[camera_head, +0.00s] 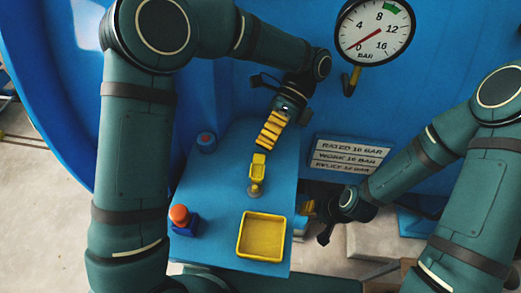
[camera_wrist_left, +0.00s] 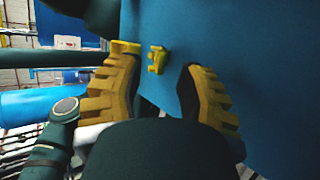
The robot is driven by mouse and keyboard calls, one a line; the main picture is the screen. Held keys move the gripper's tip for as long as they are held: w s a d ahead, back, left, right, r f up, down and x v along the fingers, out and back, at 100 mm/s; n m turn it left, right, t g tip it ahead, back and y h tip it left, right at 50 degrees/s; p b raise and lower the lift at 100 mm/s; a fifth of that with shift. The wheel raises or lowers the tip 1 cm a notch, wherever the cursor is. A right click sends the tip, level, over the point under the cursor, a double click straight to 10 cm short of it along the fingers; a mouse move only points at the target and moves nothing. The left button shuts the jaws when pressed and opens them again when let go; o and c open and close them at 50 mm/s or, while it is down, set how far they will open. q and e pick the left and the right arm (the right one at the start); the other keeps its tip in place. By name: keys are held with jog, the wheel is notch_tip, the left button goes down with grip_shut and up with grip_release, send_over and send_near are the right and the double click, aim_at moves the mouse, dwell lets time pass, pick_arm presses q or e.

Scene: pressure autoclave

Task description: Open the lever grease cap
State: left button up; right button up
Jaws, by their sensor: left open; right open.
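The lever grease cap (camera_head: 258,166) is a small yellow piece on a short metallic stem, standing on the blue panel in the middle of the head view. A small yellow part that looks like it shows in the left wrist view (camera_wrist_left: 157,60), beyond the gap between the fingers. My left gripper (camera_head: 266,143) has yellow ridged fingers, just above the cap in the head view. It is open, with both fingers spread in the left wrist view (camera_wrist_left: 160,82), and empty. My right gripper (camera_head: 311,208) is open at the panel's right side, apart from the cap and partly hidden.
A yellow square tray (camera_head: 262,257) lies at the panel's front. A pressure gauge (camera_head: 376,30) and rating plates (camera_head: 347,155) are on the blue vessel.

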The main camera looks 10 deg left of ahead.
pick_arm(q)
jog(key=shift+v, duration=2.2)
jog(key=shift+s, duration=0.1)
